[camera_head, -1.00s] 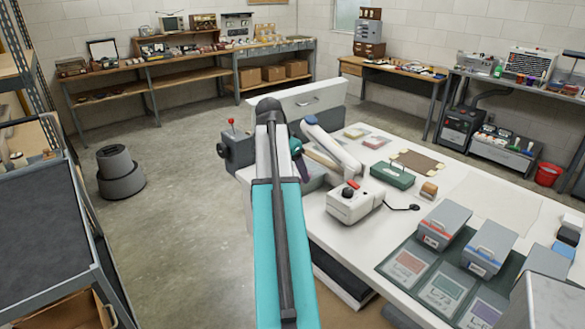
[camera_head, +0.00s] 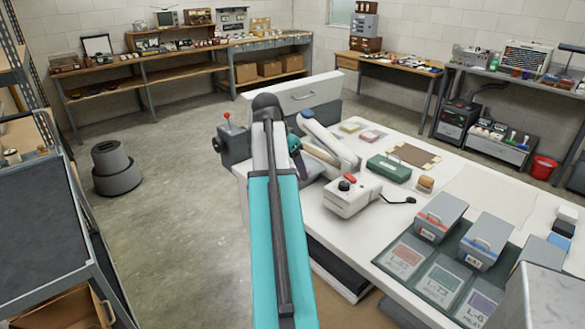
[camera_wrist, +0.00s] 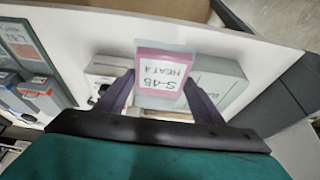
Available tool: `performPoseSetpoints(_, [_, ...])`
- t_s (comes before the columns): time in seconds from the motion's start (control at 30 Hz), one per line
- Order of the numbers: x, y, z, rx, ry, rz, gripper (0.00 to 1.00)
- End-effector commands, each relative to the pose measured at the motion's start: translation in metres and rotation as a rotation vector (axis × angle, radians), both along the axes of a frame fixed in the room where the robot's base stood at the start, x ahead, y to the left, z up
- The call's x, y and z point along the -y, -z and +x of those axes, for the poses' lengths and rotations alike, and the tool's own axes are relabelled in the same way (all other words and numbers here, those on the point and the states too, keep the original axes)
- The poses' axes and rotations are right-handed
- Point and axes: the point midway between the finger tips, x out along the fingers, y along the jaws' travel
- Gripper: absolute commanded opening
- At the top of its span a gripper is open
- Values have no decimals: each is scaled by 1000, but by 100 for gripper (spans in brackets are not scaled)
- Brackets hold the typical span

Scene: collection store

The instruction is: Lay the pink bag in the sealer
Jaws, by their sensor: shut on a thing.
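The pink bag (camera_wrist: 162,72), a small packet with a pink border and a white label reading "S-4B HEAT 4", is between the fingers of my gripper (camera_wrist: 160,88) in the wrist view. My gripper is shut on it. The head view hides the bag behind my arm; only part of my gripper (camera_head: 300,163) shows there. The sealer seems to be the pale device with a raised, slanting arm (camera_head: 328,142) on the white table, just right of my gripper. A pale grey body (camera_wrist: 222,88), likely the sealer's, lies behind the bag in the wrist view. I cannot tell whether they touch.
A white box with a red and black knob (camera_head: 352,194) stands right of the sealer. A green case (camera_head: 389,168) and a brown mat (camera_head: 414,156) lie beyond it. Grey lidded boxes (camera_head: 440,216) stand on a card mat to the right. A grey stool (camera_head: 117,168) stands on open floor.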

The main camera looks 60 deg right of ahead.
Motion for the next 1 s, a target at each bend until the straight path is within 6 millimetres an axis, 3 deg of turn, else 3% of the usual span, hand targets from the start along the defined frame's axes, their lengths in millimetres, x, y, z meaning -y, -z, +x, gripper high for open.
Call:
performPoseSetpoints(0.27, [6,-2,4,0,14,0,36])
performPoseSetpoints(0.47, [22,-5,16,-1,27,0,36])
performPoseSetpoints(0.7, [52,-12,47,-2,37,2,36])
performPoseSetpoints(1.0, [72,-11,77,-2,31,2,36])
